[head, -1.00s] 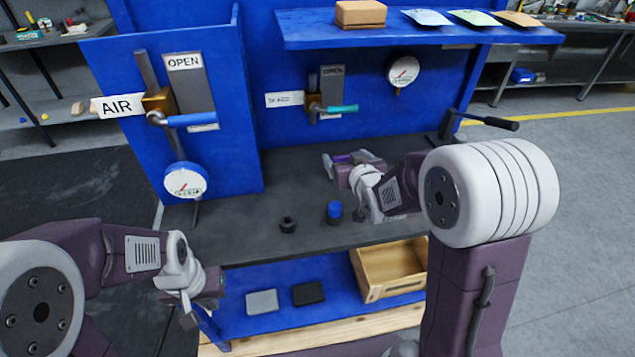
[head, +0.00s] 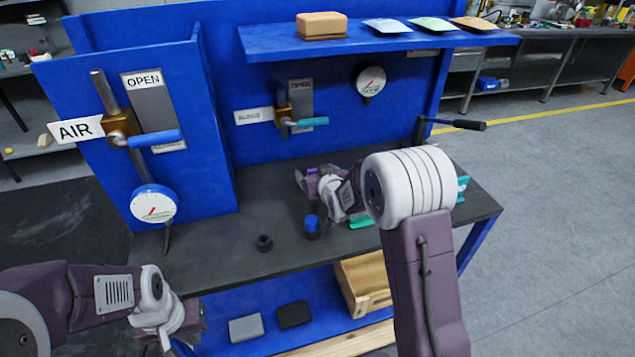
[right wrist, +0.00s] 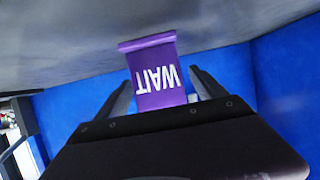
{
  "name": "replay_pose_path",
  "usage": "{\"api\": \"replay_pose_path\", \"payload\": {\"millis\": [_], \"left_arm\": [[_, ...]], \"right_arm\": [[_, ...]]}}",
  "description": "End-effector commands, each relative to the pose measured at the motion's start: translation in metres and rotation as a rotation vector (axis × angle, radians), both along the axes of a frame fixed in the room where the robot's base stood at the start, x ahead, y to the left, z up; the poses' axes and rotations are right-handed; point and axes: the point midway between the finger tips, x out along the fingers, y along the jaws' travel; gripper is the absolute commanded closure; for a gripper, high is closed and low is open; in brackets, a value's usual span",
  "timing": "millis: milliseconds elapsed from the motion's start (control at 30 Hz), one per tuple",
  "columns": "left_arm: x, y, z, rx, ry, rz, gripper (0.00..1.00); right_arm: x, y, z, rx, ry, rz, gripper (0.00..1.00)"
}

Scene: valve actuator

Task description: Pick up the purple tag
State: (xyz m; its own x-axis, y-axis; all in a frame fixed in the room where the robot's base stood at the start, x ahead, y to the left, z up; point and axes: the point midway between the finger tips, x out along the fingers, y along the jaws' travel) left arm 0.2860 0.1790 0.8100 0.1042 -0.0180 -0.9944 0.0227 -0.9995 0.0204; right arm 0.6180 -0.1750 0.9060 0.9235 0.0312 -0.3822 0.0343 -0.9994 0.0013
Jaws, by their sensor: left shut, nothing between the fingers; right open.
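The purple tag (right wrist: 156,72) with white "WAIT" lettering, upside down in the right wrist view, hangs from a purple top strip along a grey surface. A small purple patch (head: 311,170) shows by my right gripper in the head view. My right gripper (right wrist: 161,80) is open, with one finger on each side of the tag. I cannot tell whether either finger touches it. In the head view my right gripper (head: 306,180) is over the back of the bench, its fingers partly hidden. My left gripper (head: 182,325) is shut and empty, low in front of the bench.
A black knob (head: 264,243) and a blue-topped cylinder (head: 312,226) stand on the dark bench (head: 215,255). Teal pieces (head: 463,188) are partly hidden behind my right arm. A blue shelf (head: 270,42) overhangs the back. A lever with a black grip (head: 468,125) juts out at right.

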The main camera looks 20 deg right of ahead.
Motion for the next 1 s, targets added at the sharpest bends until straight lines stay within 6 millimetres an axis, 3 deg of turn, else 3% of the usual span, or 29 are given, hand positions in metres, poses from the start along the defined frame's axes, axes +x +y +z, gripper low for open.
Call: {"api": "replay_pose_path", "payload": {"millis": [100,300,367,533,567,833,1000], "left_arm": [[0.000,0.000,0.000,0.000,0.000,0.000,1.00],[0.000,0.000,0.000,0.000,0.000,0.000,1.00],[0.000,0.000,0.000,0.000,0.000,0.000,1.00],[0.000,0.000,0.000,0.000,0.000,0.000,1.00],[0.000,0.000,0.000,0.000,0.000,0.000,1.00],[0.000,0.000,0.000,0.000,0.000,0.000,1.00],[0.000,0.000,0.005,0.000,0.000,0.000,1.00]], "right_arm": [[0.011,0.001,-0.005,0.000,-0.001,0.000,0.20],[0.012,0.001,-0.005,0.000,0.000,0.000,0.20],[0.012,0.001,-0.005,0.000,0.000,0.000,0.34],[0.012,0.001,-0.005,0.000,0.000,0.000,0.81],[0.012,0.001,-0.005,0.000,0.000,0.000,0.86],[0.012,0.000,-0.002,0.000,0.000,0.000,0.86],[0.012,0.001,0.020,0.000,-0.004,0.000,0.86]]}}
